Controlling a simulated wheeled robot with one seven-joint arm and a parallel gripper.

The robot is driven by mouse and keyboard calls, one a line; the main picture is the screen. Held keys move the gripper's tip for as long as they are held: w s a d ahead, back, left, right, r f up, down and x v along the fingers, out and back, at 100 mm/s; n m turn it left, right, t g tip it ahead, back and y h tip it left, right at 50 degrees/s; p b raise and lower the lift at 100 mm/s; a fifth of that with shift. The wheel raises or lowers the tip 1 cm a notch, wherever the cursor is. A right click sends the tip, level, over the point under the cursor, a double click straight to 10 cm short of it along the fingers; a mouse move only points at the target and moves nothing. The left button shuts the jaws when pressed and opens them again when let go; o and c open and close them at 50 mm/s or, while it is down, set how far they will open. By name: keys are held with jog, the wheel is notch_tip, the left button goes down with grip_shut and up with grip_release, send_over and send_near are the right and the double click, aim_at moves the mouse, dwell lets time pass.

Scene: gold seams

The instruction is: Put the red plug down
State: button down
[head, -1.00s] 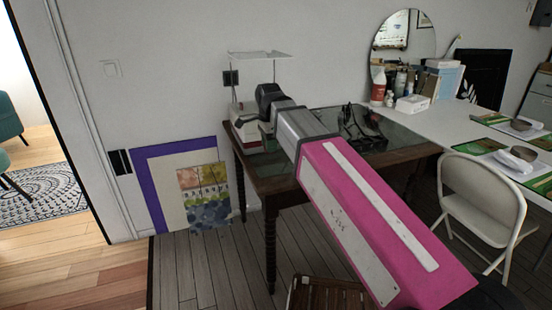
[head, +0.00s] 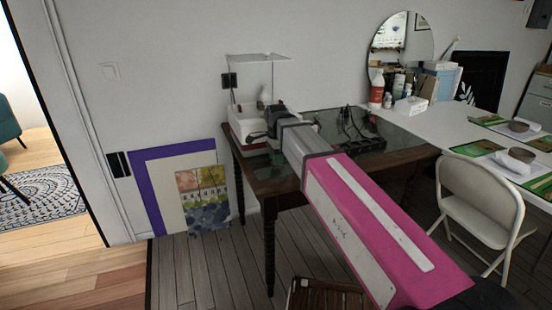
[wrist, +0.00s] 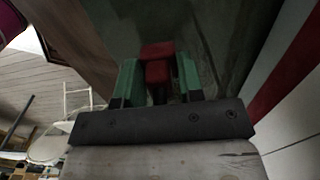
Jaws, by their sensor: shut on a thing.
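The red plug (wrist: 157,62) is between the two green fingers of my gripper (wrist: 158,80) in the wrist view. The fingers are shut on its sides, and its red top shows between them. In the head view my arm reaches over the dark glass-topped wooden table (head: 400,153), with its end at the table's left part. The plug is hidden or too small to make out there. I cannot tell whether it touches the tabletop.
A white open box (head: 240,124) stands at the table's back left, close to my gripper. A black power strip (head: 356,128) with cables lies right of my arm. Free glass shows right of my forearm. A white table (head: 455,128) and folding chair (head: 478,195) stand right.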

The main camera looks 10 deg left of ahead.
jog(key=shift+f, duration=0.6)
jog(key=c, duration=0.8)
grip_release()
jog(key=shift+o, duration=0.2)
jog(key=shift+r, duration=0.15)
notch_tip(320, 180, up, 13)
